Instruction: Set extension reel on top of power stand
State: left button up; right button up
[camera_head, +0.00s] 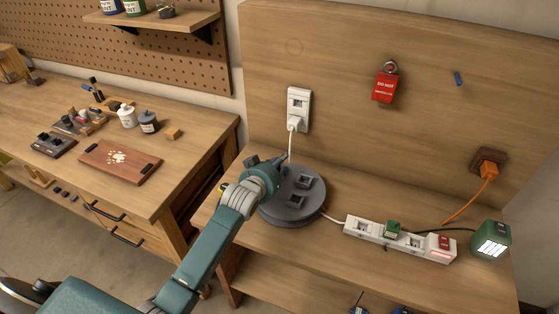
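A round grey unit (292,208) with dark square sockets on its top sits on the wooden bench, below the wall outlet. I cannot tell whether it is the extension reel or the power stand, and no second such piece is clearly visible. My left gripper (281,164) is at the unit's upper left edge and hides part of it. Its fingers are small and partly hidden, so contact and opening are unclear. My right gripper is not in view.
A white power strip (375,234) with a green plug and a lit red switch lies right of the unit. A green lamp-like box (491,240) stands at the right end. A white plug (295,126) and an orange cord (470,198) hang from wall outlets.

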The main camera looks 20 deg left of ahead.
pick_arm(q)
jog(key=shift+r, duration=0.2)
jog(key=b+v, duration=0.1)
jog(key=v, duration=1.1)
dwell(0.4)
